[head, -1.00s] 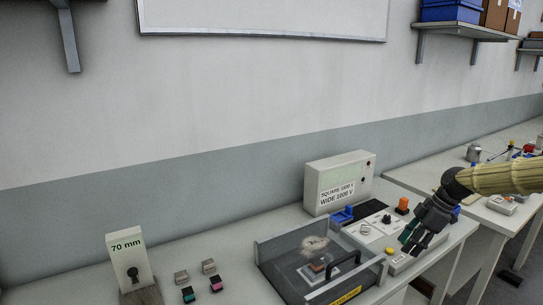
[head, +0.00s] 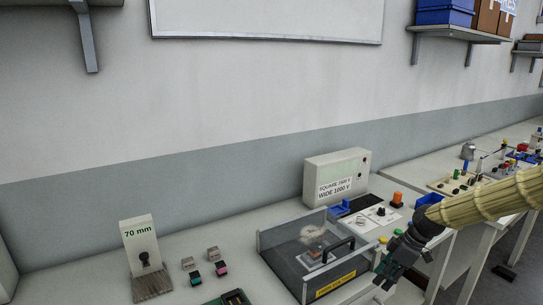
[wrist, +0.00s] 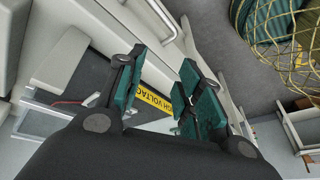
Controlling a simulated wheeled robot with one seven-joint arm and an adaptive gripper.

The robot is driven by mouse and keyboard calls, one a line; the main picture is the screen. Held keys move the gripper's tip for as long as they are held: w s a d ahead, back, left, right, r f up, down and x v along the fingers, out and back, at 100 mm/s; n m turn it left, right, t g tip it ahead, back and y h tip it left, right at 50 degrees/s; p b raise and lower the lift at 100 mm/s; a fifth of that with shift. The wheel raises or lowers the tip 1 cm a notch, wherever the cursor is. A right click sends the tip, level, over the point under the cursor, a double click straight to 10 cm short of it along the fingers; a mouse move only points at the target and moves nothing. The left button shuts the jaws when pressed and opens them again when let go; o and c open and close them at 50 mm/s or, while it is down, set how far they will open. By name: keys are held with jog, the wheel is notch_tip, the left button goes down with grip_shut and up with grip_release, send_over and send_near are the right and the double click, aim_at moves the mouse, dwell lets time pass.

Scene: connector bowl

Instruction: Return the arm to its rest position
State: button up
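My arm, in a pale yellow sleeve (head: 485,200), reaches in from the right edge of the head view. My dark gripper (head: 382,282) points down and left at its end, by the front right corner of the clear-walled test box (head: 283,270). In the wrist view the green-padded fingers of my gripper (wrist: 160,88) stand apart with nothing between them. The yellow high-voltage label (wrist: 155,98) of the box shows beyond that gap. I cannot tell the exact clearance between gripper and box.
A white meter box (head: 335,178) stands behind the test box. A control panel (head: 378,218) with knobs lies beside it. Small connectors (head: 208,268) and a 70 mm gauge block (head: 139,245) are at the left. A second bench (head: 430,165) stands at the right.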

jog(key=s+a+f+m, duration=0.2)
jog(key=s+a+f, duration=0.2)
jog(key=s+f, duration=0.35)
jog(key=s+a+f+m+h, duration=0.1)
jog(key=s+a+f+m, duration=0.25)
jog(key=s+f, duration=0.35)
jog(key=s+a+f+m, duration=0.2)
jog(key=s+a+f, duration=0.3)
jog(key=f, duration=0.3)
jog(key=s+f+m+h, duration=0.1)
jog(key=s+f+m, duration=0.1)
jog(key=s, duration=0.9)
jog(key=s+f+m+h, duration=0.2)
jog(key=s+f+m, duration=0.1)
jog(key=s, duration=0.9)
jog(key=shift+s+d+f+m+g, duration=0.25)
jog(key=shift+d+f+m+g, duration=0.15)
jog(key=shift+f, duration=0.25)
